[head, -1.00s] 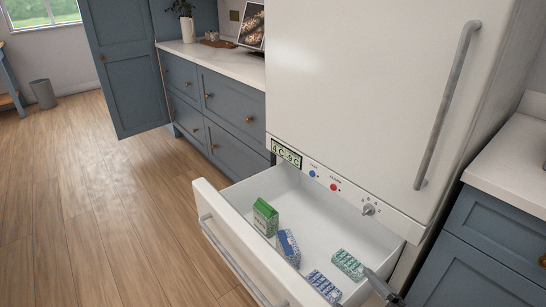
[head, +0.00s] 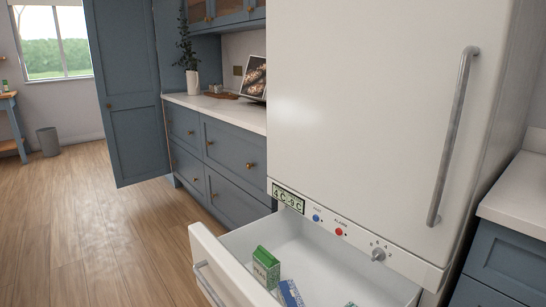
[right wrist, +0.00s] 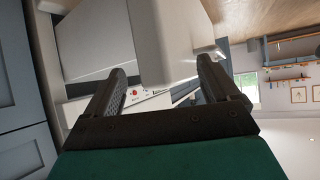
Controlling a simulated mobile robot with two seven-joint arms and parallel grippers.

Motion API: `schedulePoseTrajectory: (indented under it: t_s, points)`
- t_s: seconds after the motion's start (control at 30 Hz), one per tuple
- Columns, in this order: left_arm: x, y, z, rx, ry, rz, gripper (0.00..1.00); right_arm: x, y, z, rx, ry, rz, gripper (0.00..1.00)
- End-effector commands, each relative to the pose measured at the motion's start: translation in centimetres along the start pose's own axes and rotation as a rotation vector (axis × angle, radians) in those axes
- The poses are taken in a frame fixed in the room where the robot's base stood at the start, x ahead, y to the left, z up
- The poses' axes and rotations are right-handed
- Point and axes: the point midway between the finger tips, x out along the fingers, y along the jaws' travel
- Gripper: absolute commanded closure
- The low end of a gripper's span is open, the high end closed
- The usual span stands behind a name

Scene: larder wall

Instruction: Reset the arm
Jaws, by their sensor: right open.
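My right gripper (right wrist: 160,85) shows in the right wrist view with its two dark fingers wide apart and nothing between them. The white fridge and its control strip with a red button (right wrist: 136,91) lie beyond the fingers. The right gripper is out of the head view, and my left gripper is in neither view.
The fridge's bottom drawer (head: 213,262) is pulled out. A green carton (head: 266,267) and a blue carton (head: 290,293) are inside, with a sliver of another green pack at the frame edge. A blue cabinet door (head: 133,130) stands open at left.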

Motion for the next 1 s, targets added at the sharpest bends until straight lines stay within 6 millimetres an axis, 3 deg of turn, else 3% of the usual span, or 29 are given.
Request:
schedulePoseTrajectory:
  t_s: [0.03,0.1,0.43,0.6,1.0]
  points:
    - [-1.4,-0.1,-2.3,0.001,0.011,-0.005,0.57,-1.3,0.1,-1.6,0.000,-0.004,0.005,0.11]
    - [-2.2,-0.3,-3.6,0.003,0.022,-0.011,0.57,-2.1,0.3,-2.4,-0.001,-0.007,0.012,0.11]
    - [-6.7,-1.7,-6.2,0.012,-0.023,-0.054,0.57,-6.5,1.5,-6.8,-0.012,-0.014,0.047,0.11]
    - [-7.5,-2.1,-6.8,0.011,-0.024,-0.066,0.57,-7.3,1.8,-7.4,-0.015,-0.016,0.057,0.11]
    - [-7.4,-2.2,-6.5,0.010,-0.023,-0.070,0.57,-7.3,1.9,-7.2,-0.016,-0.016,0.059,0.11]
